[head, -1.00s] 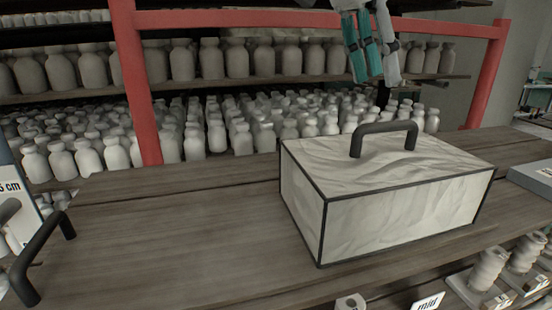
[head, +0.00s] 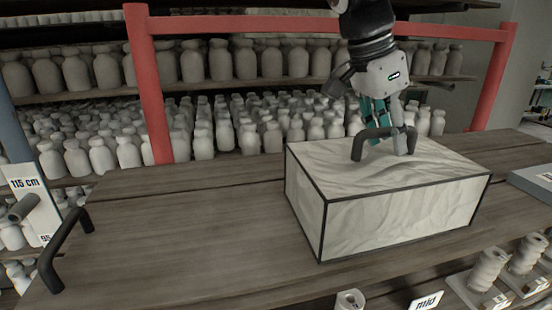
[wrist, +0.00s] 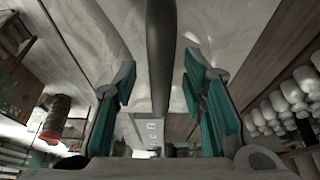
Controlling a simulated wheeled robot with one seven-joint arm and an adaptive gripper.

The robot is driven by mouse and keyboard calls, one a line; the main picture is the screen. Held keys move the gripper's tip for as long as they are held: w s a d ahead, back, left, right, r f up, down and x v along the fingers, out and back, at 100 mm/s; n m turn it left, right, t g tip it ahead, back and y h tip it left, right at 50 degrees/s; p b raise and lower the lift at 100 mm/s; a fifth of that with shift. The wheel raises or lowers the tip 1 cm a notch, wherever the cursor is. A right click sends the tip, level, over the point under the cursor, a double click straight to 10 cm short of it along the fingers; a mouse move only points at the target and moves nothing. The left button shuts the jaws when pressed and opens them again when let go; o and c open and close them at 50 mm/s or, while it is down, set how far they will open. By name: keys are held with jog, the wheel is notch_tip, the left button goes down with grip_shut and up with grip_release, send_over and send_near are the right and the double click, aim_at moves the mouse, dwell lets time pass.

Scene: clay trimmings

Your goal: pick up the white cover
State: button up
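The white cover (head: 405,215) is a boxy, creased white block with dark edges, sitting on the wooden table. A dark arched handle (head: 357,146) stands on its top. My gripper (head: 389,142) has come down from above to the handle, and its fingers hide part of the bar in the head view. In the wrist view, the dark handle bar (wrist: 161,55) runs between the two teal-padded fingers of my gripper (wrist: 160,85). There is a visible gap on each side, so my gripper is open around the bar. The cover's pale top (wrist: 225,25) lies beyond the fingers.
The wooden table (head: 190,225) is clear left of the cover. A dark handle (head: 62,248) and a "115 cm" sign (head: 28,200) stand at far left. A grey box (head: 535,185) is at right. Spools (head: 487,268) line the front. A red frame (head: 148,90) and bottle shelves stand behind.

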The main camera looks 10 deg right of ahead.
jog(key=shift+c, duration=0.5)
grip_shut()
